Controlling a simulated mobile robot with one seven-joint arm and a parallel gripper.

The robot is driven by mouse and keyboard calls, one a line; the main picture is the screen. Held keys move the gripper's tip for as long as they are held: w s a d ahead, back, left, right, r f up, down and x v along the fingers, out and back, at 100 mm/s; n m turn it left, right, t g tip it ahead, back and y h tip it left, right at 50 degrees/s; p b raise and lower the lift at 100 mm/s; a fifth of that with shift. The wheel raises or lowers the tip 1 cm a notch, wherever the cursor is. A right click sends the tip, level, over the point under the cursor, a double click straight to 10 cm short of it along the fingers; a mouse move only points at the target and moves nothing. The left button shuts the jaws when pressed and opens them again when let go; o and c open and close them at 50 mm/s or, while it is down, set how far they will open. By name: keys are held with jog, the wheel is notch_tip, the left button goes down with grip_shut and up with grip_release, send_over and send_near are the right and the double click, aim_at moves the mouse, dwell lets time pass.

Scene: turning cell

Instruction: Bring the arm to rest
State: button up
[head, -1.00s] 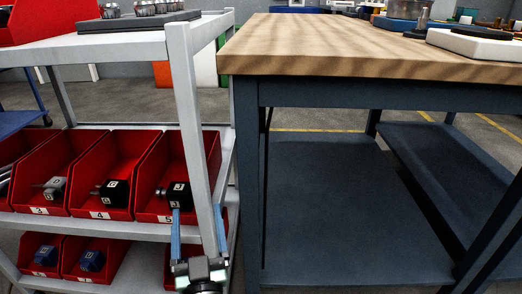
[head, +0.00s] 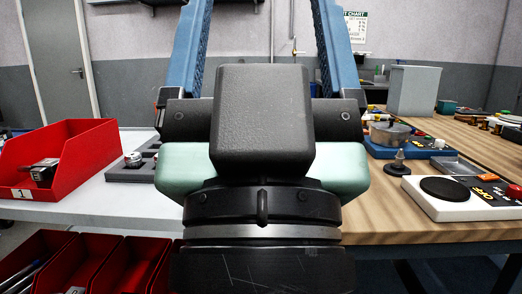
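My gripper (head: 262,70) is raised close in front of the head camera and fills the middle of the view. Its two blue fingers point upward and stand wide apart. Their tips run past the top edge of the picture. My gripper body and wrist hide the middle of the scene, including the gap between the cart and the bench.
Left is a white cart (head: 105,207) with a red bin (head: 85,150) labelled 1, a dark tray (head: 128,172), and red bins (head: 85,268) below. Right is a wooden bench (head: 385,215) bearing a white scale (head: 465,208), a blue fixture (head: 420,152) and a grey box (head: 413,90).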

notch_tip(320, 180, up, 33)
jog(key=p, duration=3)
jog(key=shift+p, duration=0.3)
